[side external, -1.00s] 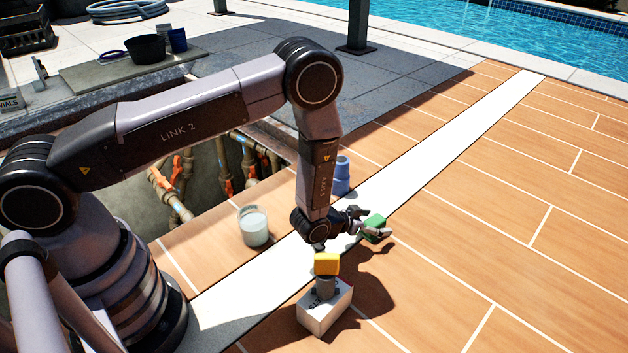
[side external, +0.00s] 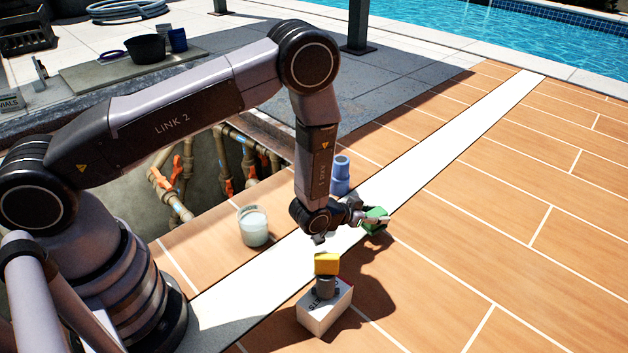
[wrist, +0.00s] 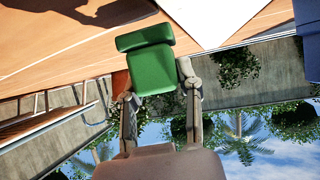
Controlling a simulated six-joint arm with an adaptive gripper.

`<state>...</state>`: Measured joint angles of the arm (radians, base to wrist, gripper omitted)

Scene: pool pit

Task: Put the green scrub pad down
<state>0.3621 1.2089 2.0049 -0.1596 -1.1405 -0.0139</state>
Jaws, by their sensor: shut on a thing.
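The green scrub pad (side external: 375,221) is held between the fingers of my gripper (side external: 372,218), low over the deck near the right edge of the white strip. In the wrist view the green scrub pad (wrist: 150,66) shows a lighter face and a darker band along its top. The two fingers of my gripper (wrist: 156,88) sit on either side of it. I cannot tell whether the pad touches the floor.
A yellow block (side external: 327,264) sits on a grey piece atop a white box (side external: 325,311) in front of my gripper. A glass jar (side external: 253,226) and a blue cup-like thing (side external: 340,178) stand left of the white strip (side external: 440,160). Open tiles lie to the right.

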